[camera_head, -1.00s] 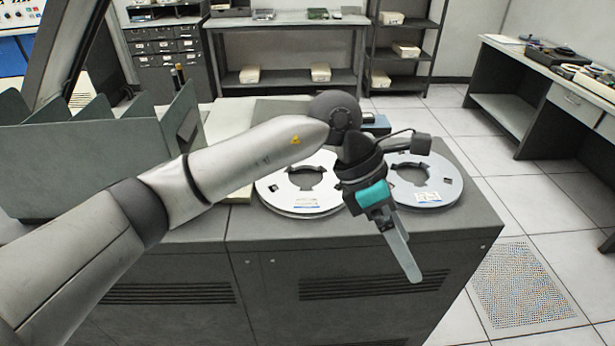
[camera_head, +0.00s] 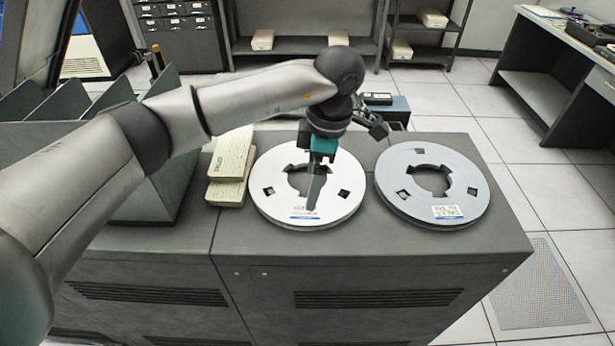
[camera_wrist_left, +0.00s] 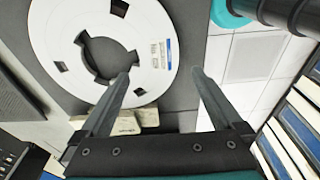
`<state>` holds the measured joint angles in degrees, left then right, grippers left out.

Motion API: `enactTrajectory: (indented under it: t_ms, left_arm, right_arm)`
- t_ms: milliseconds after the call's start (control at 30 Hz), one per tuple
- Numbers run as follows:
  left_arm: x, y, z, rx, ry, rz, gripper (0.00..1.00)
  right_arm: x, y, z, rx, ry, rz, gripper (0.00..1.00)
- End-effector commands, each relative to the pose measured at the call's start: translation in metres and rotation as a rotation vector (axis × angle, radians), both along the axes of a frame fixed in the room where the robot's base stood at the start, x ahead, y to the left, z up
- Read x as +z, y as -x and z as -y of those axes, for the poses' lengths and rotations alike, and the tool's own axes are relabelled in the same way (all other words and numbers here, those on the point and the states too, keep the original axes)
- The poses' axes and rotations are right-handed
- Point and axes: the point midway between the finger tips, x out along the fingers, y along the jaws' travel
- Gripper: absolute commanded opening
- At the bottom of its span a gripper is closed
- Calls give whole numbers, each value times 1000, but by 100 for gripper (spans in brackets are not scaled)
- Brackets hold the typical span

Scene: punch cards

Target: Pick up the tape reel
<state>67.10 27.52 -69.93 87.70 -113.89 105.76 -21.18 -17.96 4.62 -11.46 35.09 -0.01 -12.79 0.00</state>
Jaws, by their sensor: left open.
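Two tape reels lie flat, side by side, on the grey cabinet top. The left one is a pale grey-white reel (camera_head: 267,202) with a notched hub hole and a blue-and-white label. The right one is a bluish-grey reel (camera_head: 468,184) with a white label. My left gripper (camera_head: 312,205) points down over the left reel, its fingers covering part of the hub and front face. In the left wrist view the gripper (camera_wrist_left: 162,72) is open and empty, with one finger overlapping a reel (camera_wrist_left: 60,25) and the other beyond its rim. Contact cannot be told. My right gripper is not in view.
The grey cabinet (camera_head: 350,254) has bare top along its front edge. A stack of cream cards (camera_head: 231,165) sits just left of the left reel. A green-grey divided rack (camera_head: 155,185) stands further left. A dark blue box (camera_head: 395,108) is behind the reels.

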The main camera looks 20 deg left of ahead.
Motion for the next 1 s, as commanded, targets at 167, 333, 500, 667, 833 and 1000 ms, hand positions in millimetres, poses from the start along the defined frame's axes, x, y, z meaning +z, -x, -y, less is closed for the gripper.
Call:
enactTrajectory:
  t_ms: [167,333,500,667,833,1000]
  left_arm:
    - [-26,1,-4,0,1,-3,100]
    - [-36,2,-5,0,0,-1,100]
    - [-60,4,-9,1,0,-5,100]
    - [-79,3,-12,-1,1,-1,100]
    - [-84,3,-13,-1,1,0,100]
    - [-84,3,-12,-1,1,0,94]
  right_arm:
    - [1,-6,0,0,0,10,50]
    - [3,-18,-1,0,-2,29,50]
    - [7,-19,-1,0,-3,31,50]
    - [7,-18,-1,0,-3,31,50]
    - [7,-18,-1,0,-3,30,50]
    - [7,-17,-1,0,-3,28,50]
